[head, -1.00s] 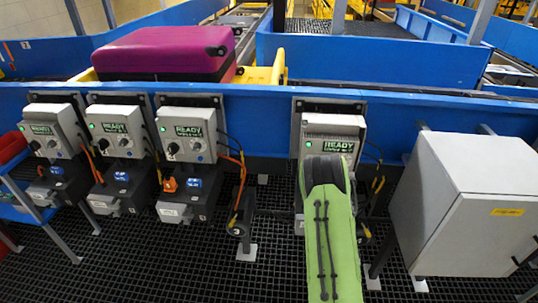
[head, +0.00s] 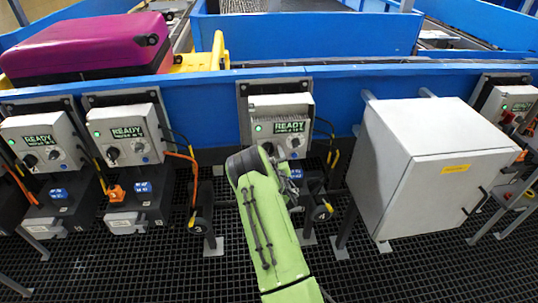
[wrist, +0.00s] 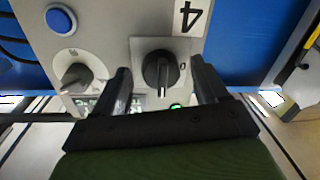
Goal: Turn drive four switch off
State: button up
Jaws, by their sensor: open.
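The drive four control box (head: 280,105) is grey, with a lit READY display and a green lamp. In the wrist view its black rotary switch (wrist: 157,68) sits on a light square plate, beside an upside-down "4" label (wrist: 187,16). The switch's white mark is at its lower end in the picture; a "0" is printed to its right. My gripper (wrist: 161,80) is open, one finger on each side of the switch. I cannot tell whether either finger touches it. In the head view my green arm hides the gripper.
A grey knob (wrist: 73,75) and a blue button (wrist: 60,19) are left of the switch in the wrist view. A large grey cabinet (head: 420,150) stands right of drive four. Other drive boxes (head: 125,125) stand left. A purple suitcase (head: 85,48) lies on the conveyor.

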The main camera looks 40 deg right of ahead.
jog(key=shift+w+d, duration=0.3)
jog(key=shift+w, duration=0.15)
jog(key=c, duration=1.1)
jog(key=shift+o, duration=0.2)
